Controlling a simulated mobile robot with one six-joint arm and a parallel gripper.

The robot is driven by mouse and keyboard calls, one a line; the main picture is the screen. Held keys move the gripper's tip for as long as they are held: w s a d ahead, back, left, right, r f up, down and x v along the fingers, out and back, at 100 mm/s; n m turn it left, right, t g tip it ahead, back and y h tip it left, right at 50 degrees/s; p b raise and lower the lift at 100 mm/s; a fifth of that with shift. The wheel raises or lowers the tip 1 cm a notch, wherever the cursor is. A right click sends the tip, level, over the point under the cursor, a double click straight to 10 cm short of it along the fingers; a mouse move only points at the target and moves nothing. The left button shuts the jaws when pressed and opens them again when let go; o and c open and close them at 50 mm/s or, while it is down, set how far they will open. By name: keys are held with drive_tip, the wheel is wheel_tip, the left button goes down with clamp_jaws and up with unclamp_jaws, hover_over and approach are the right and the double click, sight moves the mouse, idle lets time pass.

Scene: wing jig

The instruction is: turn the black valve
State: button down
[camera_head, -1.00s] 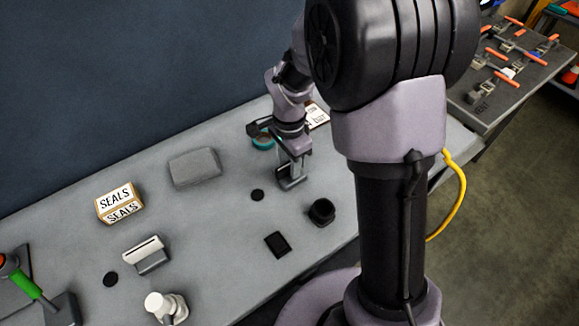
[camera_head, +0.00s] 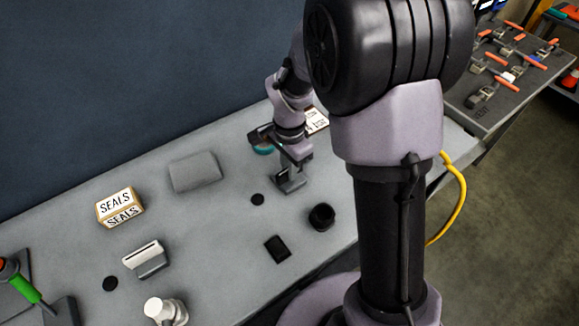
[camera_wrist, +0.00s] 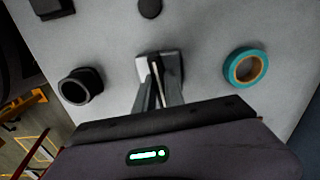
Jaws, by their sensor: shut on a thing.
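The black valve (camera_wrist: 174,68) seems to be the small dark block with a lit grey face on the table. It shows below my gripper in the head view (camera_head: 290,182). A thin upright part of it stands between the fingers. My gripper (camera_wrist: 158,88) points down over it and is shut on this part; the fingers hide some of it. In the head view my gripper (camera_head: 291,163) is partly hidden by its own wrist.
A teal tape roll (camera_wrist: 245,68) lies to the right in the wrist view, and a black hollow cup (camera_wrist: 80,86) to the left. A grey rounded block (camera_head: 195,170), a SEALS box (camera_head: 119,207) and a white-topped fitting (camera_head: 165,308) stand further left in the head view.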

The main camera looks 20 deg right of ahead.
drive_tip(key=n+p, duration=0.1)
drive_tip(key=n, duration=0.3)
drive_tip(key=shift+r, duration=0.1)
drive_tip(key=n+p, duration=0.1)
drive_tip(key=n, duration=0.3)
drive_tip(key=shift+n+p, duration=0.3)
drive_tip(key=shift+p, duration=0.1)
drive_tip(key=n+p, duration=0.1)
drive_tip(key=n, duration=0.3)
drive_tip(key=shift+n, duration=0.3)
drive_tip(key=shift+n+p, duration=0.8)
drive_tip(key=shift+n, duration=1)
drive_tip(key=c, duration=1.4)
unclamp_jaws()
drive_tip(key=shift+c, duration=0.2)
wheel_tip(320, 180, up, 17)
drive_tip(key=p, duration=0.5)
drive_tip(key=shift+r, duration=0.15)
